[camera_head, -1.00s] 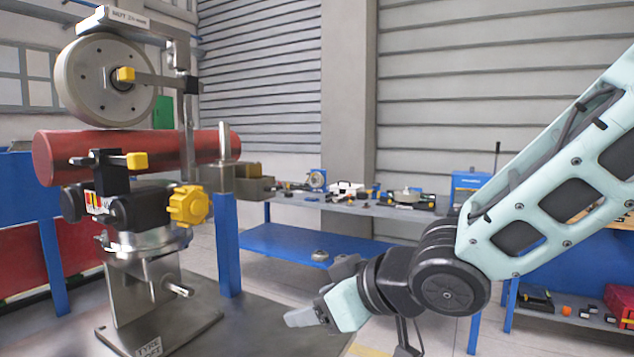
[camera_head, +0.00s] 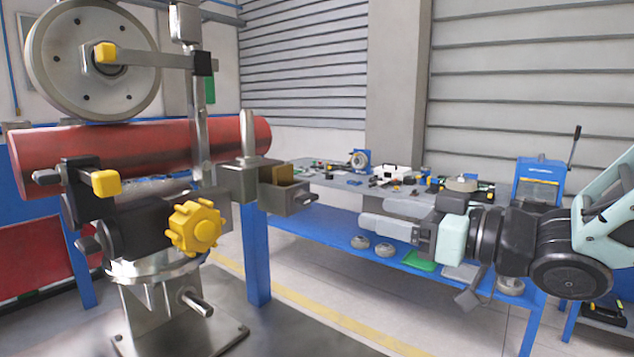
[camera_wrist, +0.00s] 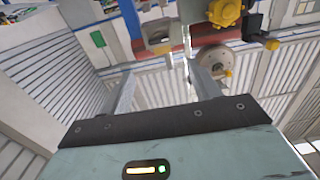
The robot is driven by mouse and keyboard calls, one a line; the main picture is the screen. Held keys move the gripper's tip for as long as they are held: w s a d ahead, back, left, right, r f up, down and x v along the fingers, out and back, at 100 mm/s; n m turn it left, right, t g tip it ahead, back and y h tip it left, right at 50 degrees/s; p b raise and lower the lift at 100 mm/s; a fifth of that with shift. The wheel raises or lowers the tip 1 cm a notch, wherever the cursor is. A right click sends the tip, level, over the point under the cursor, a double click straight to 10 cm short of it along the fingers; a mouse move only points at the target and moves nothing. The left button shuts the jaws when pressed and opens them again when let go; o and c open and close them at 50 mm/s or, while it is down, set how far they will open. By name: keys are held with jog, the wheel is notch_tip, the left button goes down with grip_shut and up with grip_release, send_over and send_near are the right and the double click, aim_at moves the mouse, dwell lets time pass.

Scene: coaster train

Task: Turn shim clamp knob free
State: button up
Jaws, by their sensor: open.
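The yellow lobed knob (camera_head: 195,228) sits on the right side of a black clamp body (camera_head: 135,226) on a metal stand, below the red tube. In the wrist view the yellow knob (camera_wrist: 225,12) shows at the top edge, partly cut off. My gripper (camera_head: 372,222) is open and empty, to the right of the knob and well apart from it, pointing left. In the wrist view its two fingers (camera_wrist: 160,88) stand apart with nothing between them.
A red tube (camera_head: 150,148) and a grey wheel (camera_head: 95,66) with a yellow-ended lever are above the clamp. A small metal open box (camera_head: 287,195) juts out right of the knob. A blue bench (camera_head: 340,228) stands behind my gripper. The space between knob and gripper looks open.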

aim_at(312, 197)
jog(key=p, duration=0.2)
jog(key=w+a+p, duration=0.1)
jog(key=p, duration=0.2)
jog(key=shift+a+r, duration=0.15)
jog(key=shift+r, duration=0.1)
jog(key=p, duration=0.2)
jog(key=shift+a+p, duration=0.1)
jog(key=shift+p, duration=0.3)
jog(key=p+x, duration=0.1)
jog(key=x, duration=0.3)
jog(key=p+x, duration=0.1)
jog(key=x, duration=0.2)
jog(key=p+x, duration=0.2)
jog(key=x, duration=0.2)
jog(key=shift+w+a+f, duration=0.15)
jog(key=shift+w+f, duration=0.15)
jog(key=c, duration=1)
